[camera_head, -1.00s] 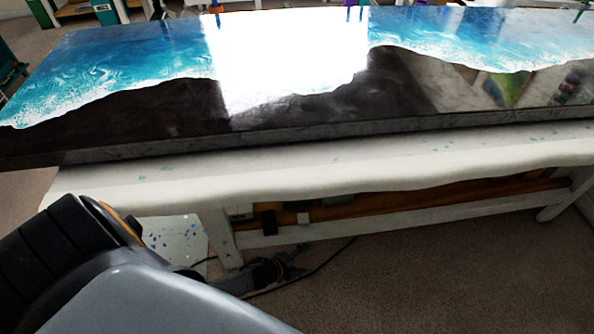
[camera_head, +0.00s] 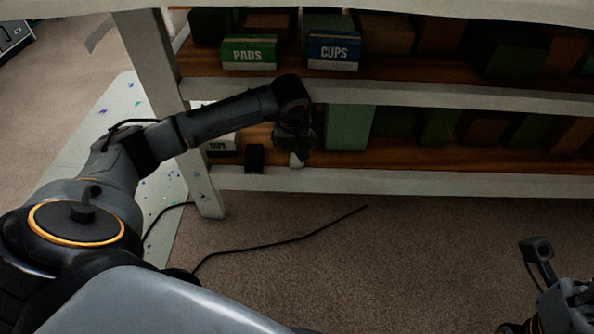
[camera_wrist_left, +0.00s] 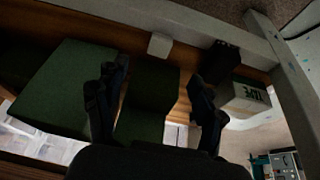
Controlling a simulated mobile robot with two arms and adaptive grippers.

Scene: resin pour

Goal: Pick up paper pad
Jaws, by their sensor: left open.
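My left gripper (camera_head: 299,146) reaches in at the lower shelf under the table. In the left wrist view its two fingers (camera_wrist_left: 156,82) are spread, with nothing held between them. A dark green block (camera_wrist_left: 150,100) shows beyond the gap between the fingers; I cannot tell whether a finger touches it. A green box labelled PADS (camera_head: 248,53) stands on the upper shelf. I cannot make out which item is the paper pad. My right gripper (camera_head: 570,300) is only partly in view at the lower right, its fingers unclear.
On the lower shelf are a small white block (camera_wrist_left: 160,45), a black box (camera_head: 255,158), a TAPE box (camera_wrist_left: 246,97) and a pale green box (camera_head: 349,128). A blue CUPS box (camera_head: 333,51) is above. A table leg (camera_head: 160,65) stands left; a cable (camera_head: 285,243) lies on the floor.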

